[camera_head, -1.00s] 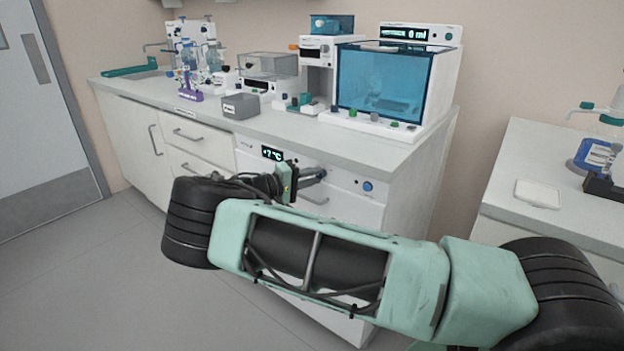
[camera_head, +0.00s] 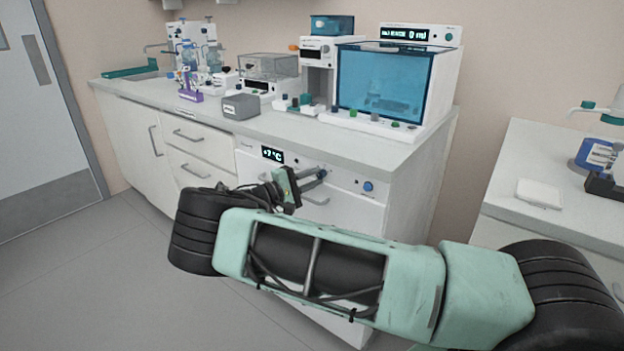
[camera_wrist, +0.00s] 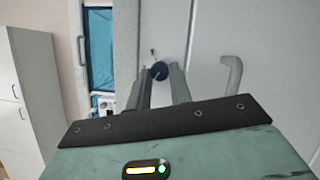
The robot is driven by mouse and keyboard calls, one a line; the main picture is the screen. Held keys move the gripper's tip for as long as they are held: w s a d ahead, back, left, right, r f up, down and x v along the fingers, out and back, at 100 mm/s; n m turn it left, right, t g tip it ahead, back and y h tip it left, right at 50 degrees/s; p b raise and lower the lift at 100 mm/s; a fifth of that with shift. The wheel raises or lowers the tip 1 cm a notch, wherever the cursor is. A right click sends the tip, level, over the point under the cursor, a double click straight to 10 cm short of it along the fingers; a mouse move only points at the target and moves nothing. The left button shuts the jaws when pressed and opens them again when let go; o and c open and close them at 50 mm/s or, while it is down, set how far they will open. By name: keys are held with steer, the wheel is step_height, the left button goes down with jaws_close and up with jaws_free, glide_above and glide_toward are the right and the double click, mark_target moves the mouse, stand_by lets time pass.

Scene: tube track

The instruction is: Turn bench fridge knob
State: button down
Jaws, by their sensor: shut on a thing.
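The bench fridge (camera_head: 345,212) is the white front under the counter, with a lit display (camera_head: 272,154) reading about +7 °C. My gripper (camera_head: 324,174) is at its upper panel, right of the display. In the wrist view a dark blue round knob (camera_wrist: 159,72) sits between the fingertips of my gripper (camera_wrist: 161,68), which are shut on it. My gripper hides this knob in the head view. A second blue round knob (camera_head: 368,187) is visible to the right of my gripper on the same panel.
A grey bar handle (camera_head: 316,202) lies just below my gripper; it also shows in the wrist view (camera_wrist: 232,75). The counter above (camera_head: 300,130) carries lab devices and a blue-fronted tank (camera_head: 392,85). Another bench (camera_head: 520,215) stands at the right. The floor at the left is clear.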

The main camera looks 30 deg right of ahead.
steer(key=c, duration=1.3)
jaws_free()
steer(key=shift+o, duration=0.2)
steer(key=a+f+b, duration=0.2)
steer(key=a, duration=1.5)
steer(key=shift+w+a, duration=0.25)
steer(key=shift+d, duration=0.1)
